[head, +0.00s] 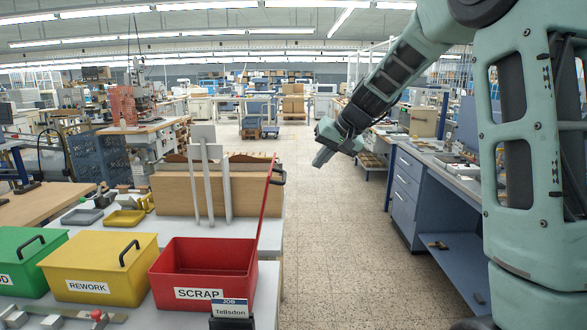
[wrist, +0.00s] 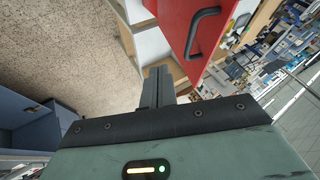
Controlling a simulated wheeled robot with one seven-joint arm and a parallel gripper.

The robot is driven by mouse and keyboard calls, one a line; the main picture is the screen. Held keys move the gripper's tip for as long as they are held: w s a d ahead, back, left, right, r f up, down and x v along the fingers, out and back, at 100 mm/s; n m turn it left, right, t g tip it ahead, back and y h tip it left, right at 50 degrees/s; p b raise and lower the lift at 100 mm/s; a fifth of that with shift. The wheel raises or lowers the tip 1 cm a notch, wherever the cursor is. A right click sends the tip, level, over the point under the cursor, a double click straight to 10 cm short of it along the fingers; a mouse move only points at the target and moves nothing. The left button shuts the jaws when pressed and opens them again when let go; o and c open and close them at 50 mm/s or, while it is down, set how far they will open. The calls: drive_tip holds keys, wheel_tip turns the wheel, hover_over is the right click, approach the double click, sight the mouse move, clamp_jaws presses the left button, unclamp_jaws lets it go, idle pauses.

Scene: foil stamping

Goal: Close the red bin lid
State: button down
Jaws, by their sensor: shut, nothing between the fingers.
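The red bin (head: 190,283), labelled SCRAP, stands at the front right of the bench with its top open. Its red lid (head: 266,205) stands steeply up from the bin's right edge, seen nearly edge-on. The lid's dark handle (head: 279,172) is near its top, on the right-hand face. The wrist view shows the lid's face (wrist: 183,28) and the handle (wrist: 203,30) at the upper right. My gripper (head: 320,160) is right of the lid, over the aisle. Its fingers (wrist: 157,84) are together and empty, apart from the lid and handle.
A yellow REWORK bin (head: 85,290) and a green bin (head: 20,283) stand left of the red one with their lids down. Grey upright strips and a wooden panel (head: 170,194) rise behind. A blue drawer bench (head: 405,185) flanks the aisle; the aisle floor (head: 330,250) is clear.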

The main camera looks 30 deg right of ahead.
drive_tip(key=w+a+f+p, duration=0.3)
drive_tip(key=w+a+f, duration=0.1)
drive_tip(key=w, duration=0.1)
drive_tip(key=shift+a+p, duration=0.2)
drive_tip(key=shift+p, duration=0.2)
drive_tip(key=shift+w, duration=0.1)
